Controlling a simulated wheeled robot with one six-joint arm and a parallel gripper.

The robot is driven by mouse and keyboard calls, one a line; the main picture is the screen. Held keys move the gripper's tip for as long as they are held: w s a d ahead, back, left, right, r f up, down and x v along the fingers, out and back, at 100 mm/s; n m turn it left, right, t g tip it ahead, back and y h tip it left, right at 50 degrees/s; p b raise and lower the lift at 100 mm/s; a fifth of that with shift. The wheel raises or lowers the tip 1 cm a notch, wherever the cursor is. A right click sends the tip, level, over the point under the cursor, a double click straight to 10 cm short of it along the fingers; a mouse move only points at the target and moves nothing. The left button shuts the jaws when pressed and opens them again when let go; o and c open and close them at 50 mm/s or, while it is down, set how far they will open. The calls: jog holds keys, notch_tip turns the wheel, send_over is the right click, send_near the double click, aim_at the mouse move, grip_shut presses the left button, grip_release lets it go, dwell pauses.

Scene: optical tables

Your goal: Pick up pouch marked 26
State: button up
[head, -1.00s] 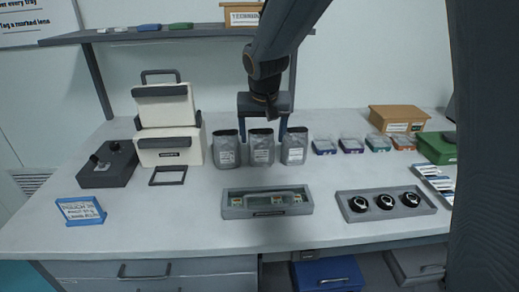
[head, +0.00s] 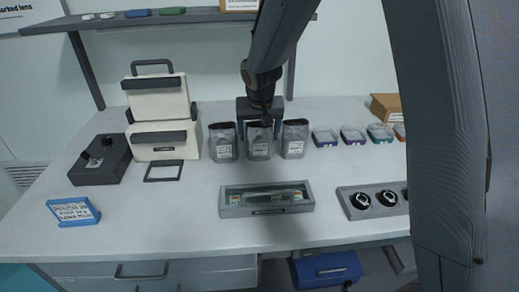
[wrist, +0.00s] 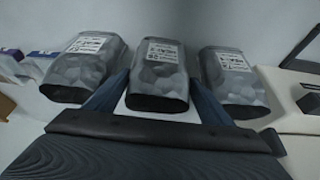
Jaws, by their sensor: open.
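Three grey pouches with white labels stand in a row: a left one (head: 222,142), a middle one (head: 259,140) and a right one (head: 294,139). My gripper (head: 260,122) is at the middle pouch. In the wrist view my gripper (wrist: 158,92) is open, with one blue finger on each side of the middle pouch (wrist: 158,75). The fingers lie in the gaps beside the neighbouring pouches (wrist: 84,68) and (wrist: 232,77). I cannot tell whether they touch the pouch.
A blue-framed card (head: 73,213) stands front left. A grey tray (head: 266,210) lies in front of the pouches, and a tray of round parts (head: 360,213) to its right. White cases (head: 163,120) stand left; small coloured boxes (head: 352,136) lie right. A shelf (head: 200,17) runs above.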

jog(key=shift+p+x, duration=0.75)
jog(key=shift+x, duration=1.8)
jog(key=shift+s, duration=0.15)
jog(key=c, duration=1)
